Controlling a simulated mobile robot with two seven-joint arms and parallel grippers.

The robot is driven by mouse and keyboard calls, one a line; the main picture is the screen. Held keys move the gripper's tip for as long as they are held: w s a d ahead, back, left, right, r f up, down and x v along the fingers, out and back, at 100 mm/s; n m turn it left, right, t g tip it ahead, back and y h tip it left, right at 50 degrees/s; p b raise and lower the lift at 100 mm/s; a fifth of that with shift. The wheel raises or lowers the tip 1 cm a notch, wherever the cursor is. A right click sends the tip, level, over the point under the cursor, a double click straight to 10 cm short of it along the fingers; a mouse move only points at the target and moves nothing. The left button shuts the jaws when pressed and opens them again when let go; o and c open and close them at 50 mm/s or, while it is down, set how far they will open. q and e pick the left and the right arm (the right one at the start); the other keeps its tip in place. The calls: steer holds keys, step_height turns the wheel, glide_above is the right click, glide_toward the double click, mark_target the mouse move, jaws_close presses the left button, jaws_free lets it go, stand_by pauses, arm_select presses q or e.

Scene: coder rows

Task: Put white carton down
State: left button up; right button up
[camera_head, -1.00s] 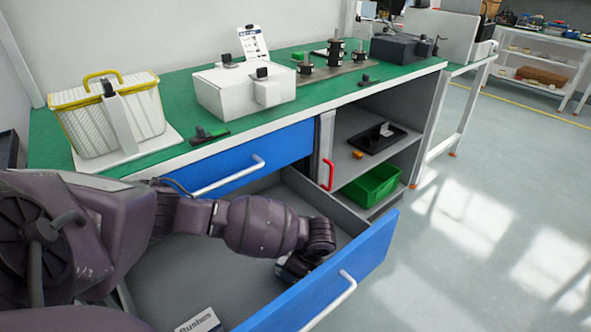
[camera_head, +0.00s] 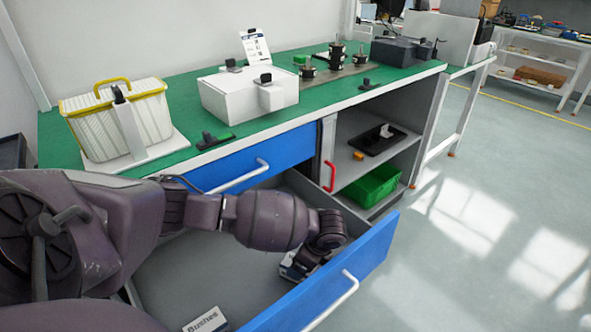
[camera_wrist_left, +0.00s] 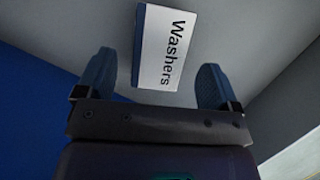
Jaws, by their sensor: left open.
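A white carton marked "Washers" (camera_wrist_left: 168,48) lies on the grey floor of the open lower drawer in the left wrist view. My left gripper (camera_wrist_left: 157,66) is open, with its two blue fingers apart on either side of the carton's near end; whether they touch it I cannot tell. In the head view my left gripper (camera_head: 300,264) is low inside the drawer near its blue front, mostly hidden by its own wrist. My right gripper is not in view.
Above are the green worktop (camera_head: 190,95), a basket (camera_head: 150,118) and a white box (camera_head: 235,98). A green bin (camera_head: 372,186) sits on the shelf.

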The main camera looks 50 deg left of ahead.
arm_select(q)
steer(key=v, duration=0.3)
steer(key=shift+a+p, duration=0.1)
steer(key=shift+p, duration=0.2)
steer(key=shift+d+r, duration=0.2)
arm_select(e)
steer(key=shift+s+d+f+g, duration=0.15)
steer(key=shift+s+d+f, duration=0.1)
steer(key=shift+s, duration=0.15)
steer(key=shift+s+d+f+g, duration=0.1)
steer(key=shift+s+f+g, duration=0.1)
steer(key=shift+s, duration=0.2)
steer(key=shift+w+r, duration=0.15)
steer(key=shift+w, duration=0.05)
